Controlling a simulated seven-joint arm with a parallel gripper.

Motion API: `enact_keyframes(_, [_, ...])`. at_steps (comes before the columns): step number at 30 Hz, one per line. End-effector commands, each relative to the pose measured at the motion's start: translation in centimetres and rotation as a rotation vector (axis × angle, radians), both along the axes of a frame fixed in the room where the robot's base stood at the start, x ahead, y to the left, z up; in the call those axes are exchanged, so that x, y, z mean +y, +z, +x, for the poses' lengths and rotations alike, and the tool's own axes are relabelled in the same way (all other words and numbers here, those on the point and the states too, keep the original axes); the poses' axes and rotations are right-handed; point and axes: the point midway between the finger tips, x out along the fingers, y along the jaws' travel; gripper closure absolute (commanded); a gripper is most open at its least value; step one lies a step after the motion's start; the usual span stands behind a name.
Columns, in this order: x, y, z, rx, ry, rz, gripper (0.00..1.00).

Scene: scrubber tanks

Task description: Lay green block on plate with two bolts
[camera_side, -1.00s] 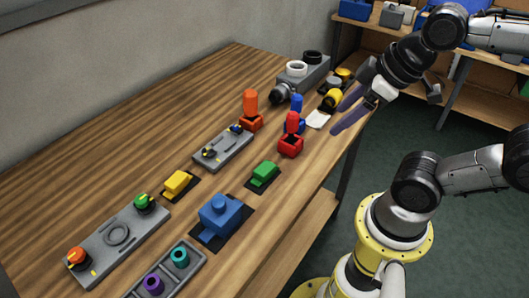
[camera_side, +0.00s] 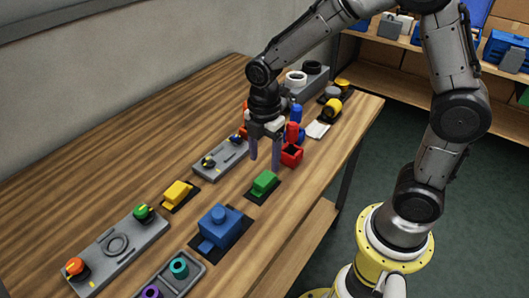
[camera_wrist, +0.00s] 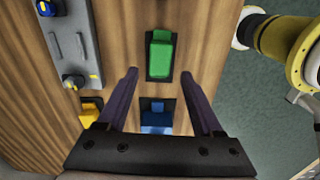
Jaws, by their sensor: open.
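The green block (camera_side: 264,182) lies on a black pad on the table. It shows from above in the wrist view (camera_wrist: 161,55), a little beyond my fingertips. My gripper (camera_side: 265,163) is open and points down, above and close to the green block, with nothing between its fingers (camera_wrist: 159,73). A grey plate (camera_side: 222,160) with two small knob-like bolts lies left of my gripper. Part of this plate (camera_wrist: 72,42) is at the left of the wrist view, with one blue-and-yellow bolt and one grey-and-yellow bolt.
A blue block (camera_side: 220,228) and a yellow block (camera_side: 177,193) lie nearby on dark pads. A red box (camera_side: 291,154) stands right beside my fingers. A longer grey plate (camera_side: 118,250) with orange and green knobs lies front left. The table's left side is clear.

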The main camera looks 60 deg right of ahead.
Motion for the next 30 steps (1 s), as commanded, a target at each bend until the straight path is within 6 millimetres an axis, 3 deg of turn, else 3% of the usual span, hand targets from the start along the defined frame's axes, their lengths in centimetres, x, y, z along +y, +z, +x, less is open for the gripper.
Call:
enact_keyframes(16, [0.0, -6.3, -0.1, 0.001, -0.002, 0.000, 0.32])
enact_keyframes(30, [0.0, -7.6, 0.0, -0.002, -0.002, 0.000, 0.32])
